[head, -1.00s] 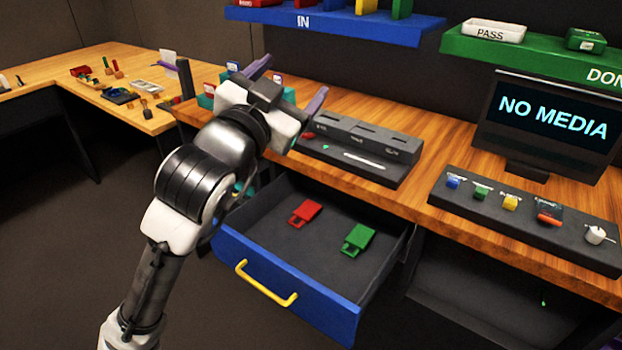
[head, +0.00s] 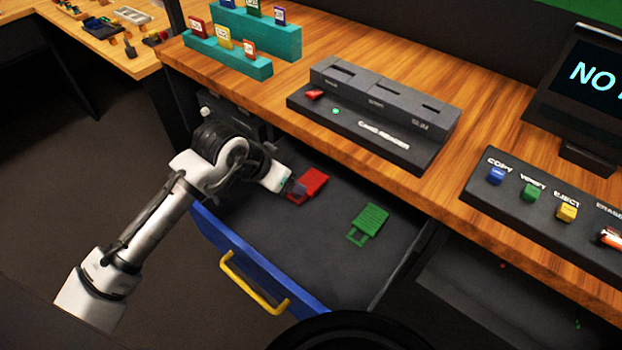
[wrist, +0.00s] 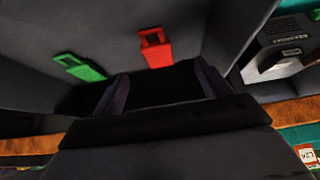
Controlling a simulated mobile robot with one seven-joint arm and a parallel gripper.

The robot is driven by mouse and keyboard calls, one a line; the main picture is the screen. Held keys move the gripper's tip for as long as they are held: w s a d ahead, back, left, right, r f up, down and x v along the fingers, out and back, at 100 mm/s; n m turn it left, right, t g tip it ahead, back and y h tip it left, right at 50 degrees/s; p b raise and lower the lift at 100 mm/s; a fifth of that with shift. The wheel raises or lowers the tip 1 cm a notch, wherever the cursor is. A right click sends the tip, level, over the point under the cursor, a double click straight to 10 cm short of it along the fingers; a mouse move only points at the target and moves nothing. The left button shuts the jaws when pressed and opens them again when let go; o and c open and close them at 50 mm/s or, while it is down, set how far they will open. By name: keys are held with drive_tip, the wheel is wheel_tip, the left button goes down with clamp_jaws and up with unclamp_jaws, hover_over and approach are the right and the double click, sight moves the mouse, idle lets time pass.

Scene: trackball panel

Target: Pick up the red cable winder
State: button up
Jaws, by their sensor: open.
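The red cable winder (head: 314,182), a flat block with a square loop at one end, lies on the floor of the open blue-fronted drawer (head: 265,255). It also shows in the wrist view (wrist: 156,50), at the top middle, ahead of the fingers. My gripper (head: 292,188) is at the left end of the red winder in the head view and hides part of it. In the wrist view my gripper (wrist: 160,88) is open, its two dark fingers apart with nothing between them. I cannot tell its height above the winder.
A similar green piece (head: 370,221) lies to the right in the same drawer. The drawer walls and yellow handle (head: 255,285) surround the space. The wooden desk edge and card reader (head: 375,115) stand above the drawer's back.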

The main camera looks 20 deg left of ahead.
sight(307, 185)
drive_tip(key=x, duration=0.4)
drive_tip(key=shift+d, duration=0.1)
drive_tip(key=x, duration=0.2)
drive_tip(key=p+x, duration=0.1)
drive_tip(key=x, duration=0.1)
drive_tip(key=shift+w+d, duration=0.35)
drive_tip(key=shift+d, duration=0.1)
drive_tip(key=shift+w+d+f, duration=0.1)
drive_tip(key=shift+w+f, duration=0.15)
drive_tip(key=shift+f, duration=0.25)
drive_tip(key=c, duration=1.1)
drive_tip(key=shift+r+p, duration=0.2)
drive_tip(key=shift+p, duration=0.2)
